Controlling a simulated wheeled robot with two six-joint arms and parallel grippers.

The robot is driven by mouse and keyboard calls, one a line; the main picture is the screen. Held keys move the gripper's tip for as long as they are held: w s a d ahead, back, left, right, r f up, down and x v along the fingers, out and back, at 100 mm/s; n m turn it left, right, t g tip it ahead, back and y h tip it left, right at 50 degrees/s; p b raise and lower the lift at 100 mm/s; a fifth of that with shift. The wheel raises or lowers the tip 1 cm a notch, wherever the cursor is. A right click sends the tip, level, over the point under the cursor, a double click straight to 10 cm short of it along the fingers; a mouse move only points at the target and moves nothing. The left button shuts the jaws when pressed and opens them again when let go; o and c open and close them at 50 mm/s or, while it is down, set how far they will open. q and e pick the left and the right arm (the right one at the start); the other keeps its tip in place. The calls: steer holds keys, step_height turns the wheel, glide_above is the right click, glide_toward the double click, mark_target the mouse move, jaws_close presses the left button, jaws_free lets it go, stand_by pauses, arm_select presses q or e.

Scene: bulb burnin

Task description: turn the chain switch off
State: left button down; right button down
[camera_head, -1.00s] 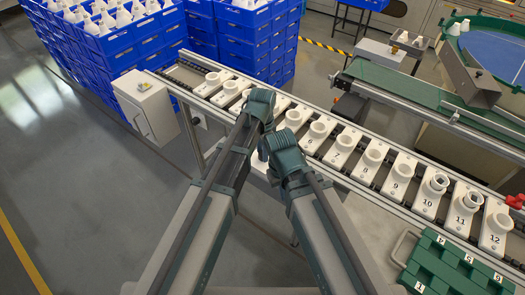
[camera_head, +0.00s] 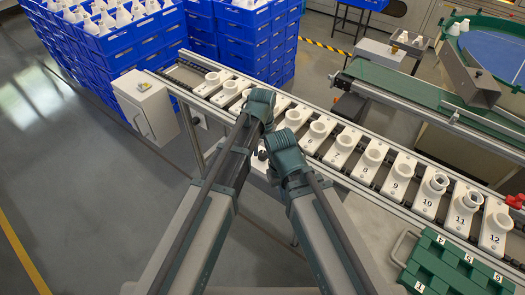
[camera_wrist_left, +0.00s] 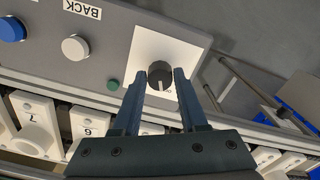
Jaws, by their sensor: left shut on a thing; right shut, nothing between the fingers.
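The chain switch is a dark round knob (camera_wrist_left: 160,75) with a pale pointer line, on a white plate (camera_wrist_left: 150,48) of a grey panel; it shows in the left wrist view. The pointer line lies toward the lower edge of the knob, near a small round mark. My left gripper (camera_wrist_left: 161,80) has one finger on each side of the knob and is shut on it. In the head view my left gripper (camera_head: 261,106) is over the near side of the conveyor and hides the knob. My right gripper (camera_head: 278,148) is just below it, shut and empty; its fingertips are hidden.
The panel also bears a blue button (camera_wrist_left: 12,29), a white button (camera_wrist_left: 75,48) by the BACK label and a small green button (camera_wrist_left: 113,85). The conveyor (camera_head: 335,181) carries numbered white sockets. A green case (camera_head: 440,262) lies at lower right; blue crates (camera_head: 145,50) stand behind.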

mark_target(263, 153)
arm_select(q)
steer(key=shift+n, duration=1)
steer(key=shift+c, duration=2.2)
jaws_free()
step_height(263, 153, up, 14)
steer(key=p, duration=1.4)
steer(key=shift+f, duration=0.1)
